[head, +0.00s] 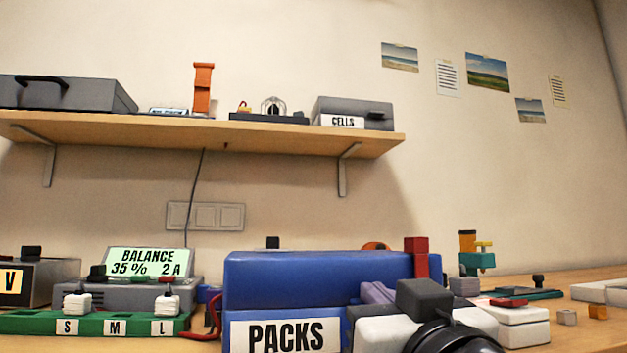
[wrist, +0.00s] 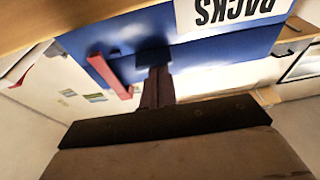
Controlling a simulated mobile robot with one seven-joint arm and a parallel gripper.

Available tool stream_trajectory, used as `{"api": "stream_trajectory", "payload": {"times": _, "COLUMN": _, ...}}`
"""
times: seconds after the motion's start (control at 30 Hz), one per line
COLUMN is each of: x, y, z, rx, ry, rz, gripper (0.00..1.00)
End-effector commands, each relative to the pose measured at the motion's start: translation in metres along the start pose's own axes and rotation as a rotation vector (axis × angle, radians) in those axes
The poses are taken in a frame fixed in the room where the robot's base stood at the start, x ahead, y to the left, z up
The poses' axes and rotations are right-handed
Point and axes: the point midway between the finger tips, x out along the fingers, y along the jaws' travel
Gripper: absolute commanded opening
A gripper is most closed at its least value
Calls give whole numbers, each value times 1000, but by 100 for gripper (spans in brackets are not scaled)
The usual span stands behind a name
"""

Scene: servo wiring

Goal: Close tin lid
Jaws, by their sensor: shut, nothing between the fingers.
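A blue box (head: 318,282) with a white PACKS label stands at the bottom middle of the head view. It looks like the tin; its upper blue part appears to lie over the labelled front, but I cannot tell whether the lid is fully down. Its blue face also shows in the wrist view (wrist: 208,50), with the label upside down. My gripper (wrist: 155,78) is shut and empty, its fingers in front of the blue face; contact is unclear. In the head view my arm is at the box's right end and hides part of it.
A red post (head: 417,258) stands at the box's right end. A green tray (head: 105,324) marked S, M, L and a grey BALANCE charger (head: 140,290) are at left. A grey CELLS tin (head: 353,110) sits on the shelf (head: 200,133) above.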

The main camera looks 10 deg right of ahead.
Motion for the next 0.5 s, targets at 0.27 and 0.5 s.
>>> {"api": "stream_trajectory", "payload": {"times": 0.27, "x": -1, "y": 0, "z": 7, "rx": 1, "ry": -8, "rz": 0, "gripper": 0}}
{"api": "stream_trajectory", "payload": {"times": 0.5, "x": -1, "y": -1, "z": 9, "rx": 2, "ry": -13, "rz": -1, "gripper": 0}}
